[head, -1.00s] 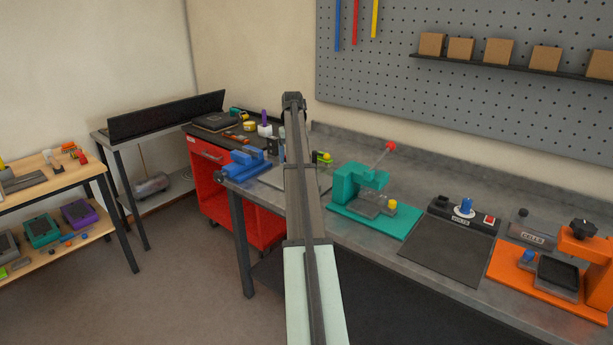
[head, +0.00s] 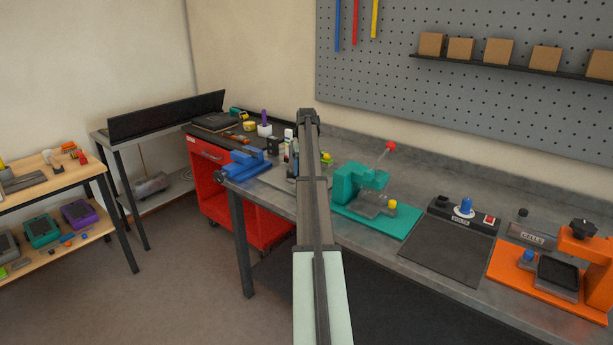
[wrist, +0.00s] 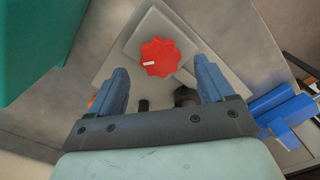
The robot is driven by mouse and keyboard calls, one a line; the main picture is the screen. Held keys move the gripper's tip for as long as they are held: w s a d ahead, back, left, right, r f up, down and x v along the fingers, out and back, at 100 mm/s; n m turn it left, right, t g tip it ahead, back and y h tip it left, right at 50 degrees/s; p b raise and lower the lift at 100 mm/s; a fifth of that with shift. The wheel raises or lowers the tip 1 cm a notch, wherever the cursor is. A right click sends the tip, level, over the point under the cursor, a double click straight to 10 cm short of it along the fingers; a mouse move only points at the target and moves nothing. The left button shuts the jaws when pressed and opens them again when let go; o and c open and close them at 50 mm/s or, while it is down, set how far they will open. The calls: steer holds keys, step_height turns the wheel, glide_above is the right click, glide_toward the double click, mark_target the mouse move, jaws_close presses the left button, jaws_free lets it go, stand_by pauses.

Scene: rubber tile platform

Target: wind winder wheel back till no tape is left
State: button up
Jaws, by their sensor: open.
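A red scalloped wheel (wrist: 160,57) with a white mark on its left side shows in the wrist view. It sits on a grey square block on a pale grey plate (wrist: 200,115). No tape is clearly seen. My gripper (wrist: 162,67) is open, its two blue fingers on either side of the wheel in the picture. The wheel lies between and just beyond the fingertips; I cannot tell the height gap. Nothing is held. In the head view my own arm hides the gripper and the wheel.
A teal press (head: 362,190) stands right of my arm in the head view; its teal side (wrist: 40,40) fills the wrist view's upper left. A blue vise (head: 247,163) stands to the left, also in the wrist view (wrist: 280,112). A black mat (head: 445,242) lies farther right.

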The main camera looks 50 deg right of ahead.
steer(key=shift+f, duration=1.65)
steer(key=c, duration=1)
